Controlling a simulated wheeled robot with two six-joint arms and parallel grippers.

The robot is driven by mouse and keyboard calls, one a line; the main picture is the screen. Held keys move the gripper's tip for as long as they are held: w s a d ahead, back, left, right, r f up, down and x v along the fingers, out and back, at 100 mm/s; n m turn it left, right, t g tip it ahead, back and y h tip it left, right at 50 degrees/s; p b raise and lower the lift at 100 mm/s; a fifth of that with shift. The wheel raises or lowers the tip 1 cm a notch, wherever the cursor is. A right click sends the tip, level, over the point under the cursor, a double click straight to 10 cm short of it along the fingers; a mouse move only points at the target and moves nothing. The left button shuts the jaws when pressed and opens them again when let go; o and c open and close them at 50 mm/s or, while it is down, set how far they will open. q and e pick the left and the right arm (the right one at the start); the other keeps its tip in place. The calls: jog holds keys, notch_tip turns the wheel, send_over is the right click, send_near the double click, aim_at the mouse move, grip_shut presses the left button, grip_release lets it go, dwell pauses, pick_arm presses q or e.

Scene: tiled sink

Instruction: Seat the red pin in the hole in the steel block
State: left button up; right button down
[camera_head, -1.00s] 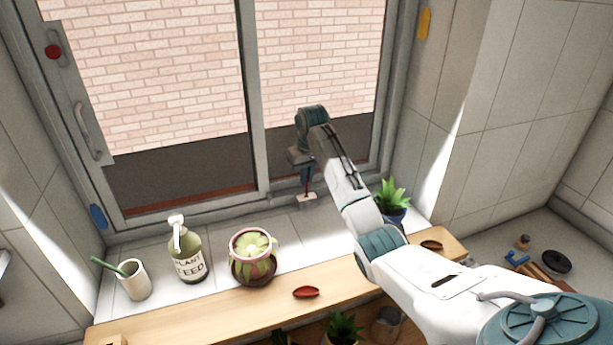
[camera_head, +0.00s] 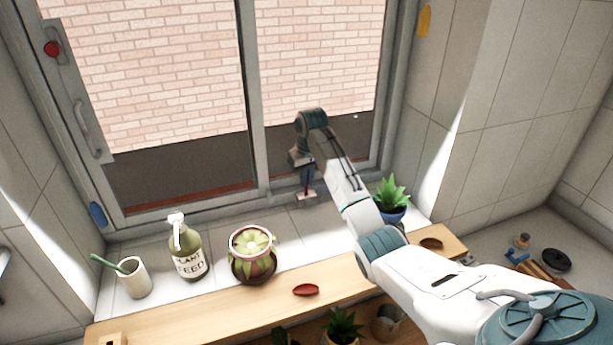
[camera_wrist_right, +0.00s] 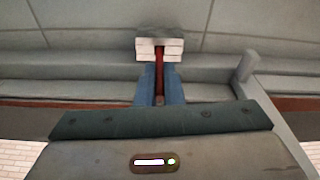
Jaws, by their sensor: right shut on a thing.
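My right gripper (camera_head: 306,180) is above the windowsill by the window, pointing down. In the right wrist view its blue fingers (camera_wrist_right: 160,86) are shut on the red pin (camera_wrist_right: 159,80). The pin's far end meets or overlaps the small pale steel block (camera_wrist_right: 145,49); I cannot tell whether it is in the hole, and the hole is hidden. In the head view the block (camera_head: 306,198) sits on the sill directly under the fingers, and only a bit of red shows there. My left gripper is not in view.
A potted succulent (camera_head: 391,199) stands right of the block, close to my right arm. A flower pot (camera_head: 253,264), a plant feed bottle (camera_head: 187,254) and a cup (camera_head: 133,280) stand on the left. A red dish (camera_head: 306,290) lies on the wooden shelf (camera_head: 210,312). The sill just left of the block is clear.

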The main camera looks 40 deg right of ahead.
jog(key=shift+f, duration=1.35)
jog(key=c, duration=1.5)
grip_release()
